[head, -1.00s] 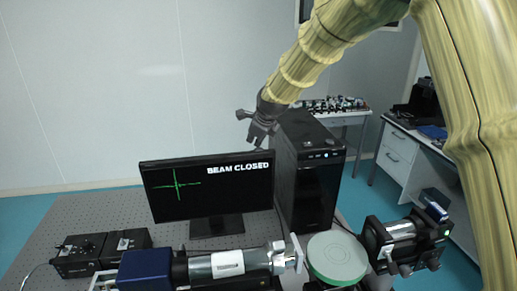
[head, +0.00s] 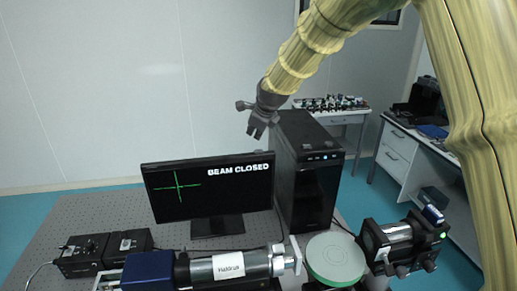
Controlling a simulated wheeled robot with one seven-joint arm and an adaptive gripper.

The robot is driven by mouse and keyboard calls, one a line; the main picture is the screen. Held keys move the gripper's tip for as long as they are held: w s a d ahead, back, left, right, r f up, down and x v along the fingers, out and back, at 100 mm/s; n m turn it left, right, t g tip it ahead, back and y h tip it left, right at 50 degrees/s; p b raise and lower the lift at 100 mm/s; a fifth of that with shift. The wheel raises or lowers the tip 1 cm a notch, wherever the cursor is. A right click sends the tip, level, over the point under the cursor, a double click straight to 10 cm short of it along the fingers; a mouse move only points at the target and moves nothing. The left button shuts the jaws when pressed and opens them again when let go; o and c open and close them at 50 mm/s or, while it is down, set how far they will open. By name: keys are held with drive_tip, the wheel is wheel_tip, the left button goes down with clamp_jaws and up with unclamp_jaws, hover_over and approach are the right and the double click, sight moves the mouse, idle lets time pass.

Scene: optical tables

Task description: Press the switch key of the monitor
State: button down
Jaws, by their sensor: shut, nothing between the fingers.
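The monitor (head: 208,205) stands upright on the optical table, its black screen showing a green cross and the words "BEAM CLOSED". Its switch key cannot be made out in this view. My gripper (head: 258,133) is above the monitor's top right corner, pointing down, apart from it and close to the computer tower. Its fingers are shut and hold nothing.
A black computer tower (head: 307,180) stands right of the monitor. In front are a cylinder labelled "Helium" (head: 230,265), a round green-rimmed disc (head: 335,258) and an optical device (head: 402,245). Black boxes (head: 103,252) sit at left. The perforated table (head: 100,212) is bare left of the monitor.

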drive_tip(key=shift+r+p, duration=0.55)
drive_tip(key=shift+r, duration=0.65)
idle(0.6)
